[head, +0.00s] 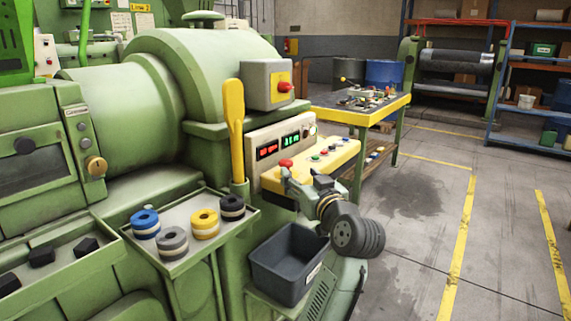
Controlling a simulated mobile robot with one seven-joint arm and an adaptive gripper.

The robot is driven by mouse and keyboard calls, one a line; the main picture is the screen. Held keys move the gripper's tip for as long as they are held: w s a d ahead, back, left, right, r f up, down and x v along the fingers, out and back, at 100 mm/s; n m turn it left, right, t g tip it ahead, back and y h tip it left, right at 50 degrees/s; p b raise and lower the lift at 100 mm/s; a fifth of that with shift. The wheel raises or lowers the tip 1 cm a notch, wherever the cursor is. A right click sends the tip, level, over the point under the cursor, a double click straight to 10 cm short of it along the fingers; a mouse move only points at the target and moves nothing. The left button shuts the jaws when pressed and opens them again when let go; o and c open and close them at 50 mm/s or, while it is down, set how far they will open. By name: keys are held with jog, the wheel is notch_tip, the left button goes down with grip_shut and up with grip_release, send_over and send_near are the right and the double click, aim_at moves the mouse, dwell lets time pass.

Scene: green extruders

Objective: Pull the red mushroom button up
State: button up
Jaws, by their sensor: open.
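A red mushroom button (286,163) sits at the left end of the sloping yellow control panel (340,152) on the green machine. A second red mushroom button (285,87) is on the yellow face of a grey box (258,82) higher up. My gripper (288,176) is open at the panel's front left edge. Its fingers are just below the lower red button in the picture, very close to it. Whether they touch it or reach around it cannot be told at this size. The underside of that button is hidden.
A yellow upright handle (234,130) stands to the left. A dark bin (287,262) is below. A tray (184,256) holds colored rolls. Open floor lies right.

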aim_at(288, 162)
jog(key=p+x, duration=0.2)
jog(key=x, duration=0.6)
jog(key=shift+w+a+r, duration=0.15)
jog(key=shift+w+a, duration=0.15)
jog(key=shift+w, duration=0.05)
jog(key=shift+w+a, duration=0.25)
jog(key=shift+w, duration=0.45)
jog(key=shift+c, duration=0.3)
grip_shut()
